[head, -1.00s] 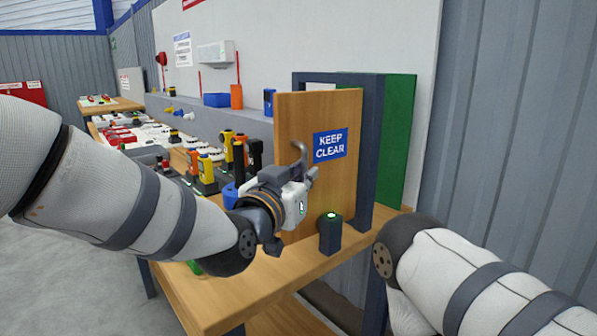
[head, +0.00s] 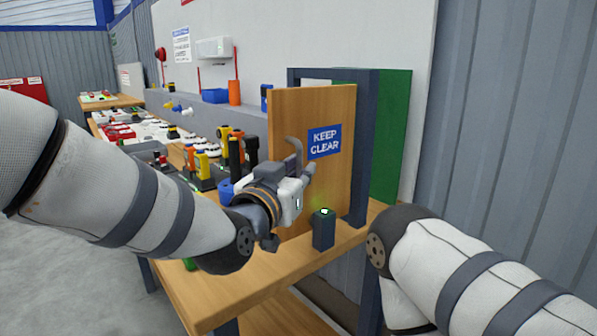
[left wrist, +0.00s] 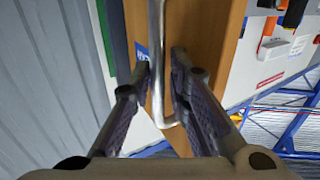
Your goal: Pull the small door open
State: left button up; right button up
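The small door (head: 330,190) is a wooden panel with a blue "KEEP CLEAR" sign (head: 325,142). It stands ajar, its left edge out in front of the dark frame (head: 366,150). Its grey bar handle (head: 297,150) is partly hidden by my left gripper (head: 306,178). In the left wrist view the handle (left wrist: 157,60) runs between the fingers of my left gripper (left wrist: 160,65), which are drawn in close around it; they look shut on it, though a thin gap seems to show on one side. My right arm shows at the lower right; its gripper is out of view.
A dark post with a lit green top (head: 323,230) stands on the wooden bench (head: 245,290) close in front of the door. A green panel (head: 393,130) is behind the frame. Several yellow, orange and black items (head: 205,165) stand left of the door.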

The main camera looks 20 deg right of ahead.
pick_arm(q)
jog(key=shift+a+f, duration=0.1)
jog(key=v, duration=1.2)
